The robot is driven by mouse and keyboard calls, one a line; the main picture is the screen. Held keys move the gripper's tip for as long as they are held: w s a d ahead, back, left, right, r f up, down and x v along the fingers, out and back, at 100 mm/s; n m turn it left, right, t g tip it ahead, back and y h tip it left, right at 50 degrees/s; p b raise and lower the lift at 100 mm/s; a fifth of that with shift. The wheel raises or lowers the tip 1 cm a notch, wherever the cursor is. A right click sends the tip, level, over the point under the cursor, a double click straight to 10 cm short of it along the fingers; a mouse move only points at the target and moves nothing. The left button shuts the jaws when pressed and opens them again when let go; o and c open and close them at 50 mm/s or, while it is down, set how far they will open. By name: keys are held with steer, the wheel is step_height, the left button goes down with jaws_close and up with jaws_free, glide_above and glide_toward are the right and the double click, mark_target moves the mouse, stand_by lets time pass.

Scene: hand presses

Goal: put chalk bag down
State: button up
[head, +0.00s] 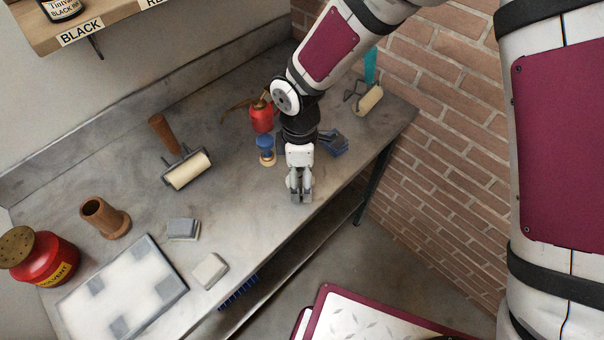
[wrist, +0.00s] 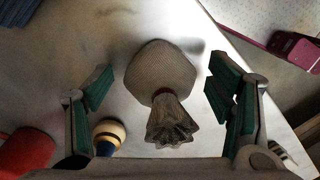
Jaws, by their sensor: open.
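The chalk bag (wrist: 160,72) is a grey-beige woven pouch with a dark red tie and a gathered, ruffled neck. In the wrist view it sits on the grey bench top between my fingers, its neck toward the bottom of the picture. My gripper (head: 301,192) is low over the bench near its front edge. In the wrist view my gripper (wrist: 160,88) is open, with a gap on each side of the bag. I cannot make out the bag in the head view, where my gripper and wrist probably cover it.
The bench (head: 235,205) is clear to the left of my gripper.

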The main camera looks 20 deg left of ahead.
steer(key=r, duration=1.2)
steer(key=shift+w+a+r, duration=0.15)
steer(key=shift+w+a, duration=0.15)
steer(key=w+d+r+m+t, duration=0.1)
steer(key=d+r+m, duration=0.5)
steer(key=d, duration=0.5)
steer(key=d+r+m+t, duration=0.2)
steer(key=d+r+m, duration=0.3)
steer(key=d+r, duration=0.45)
steer(key=s+d+r+m+t, duration=0.2)
steer(key=s+d+r+m, duration=0.1)
steer(key=s+d+m, duration=0.8)
steer(key=d, duration=0.3)
steer(key=shift+d+t+y, duration=0.25)
steer(key=shift+t+y, duration=0.05)
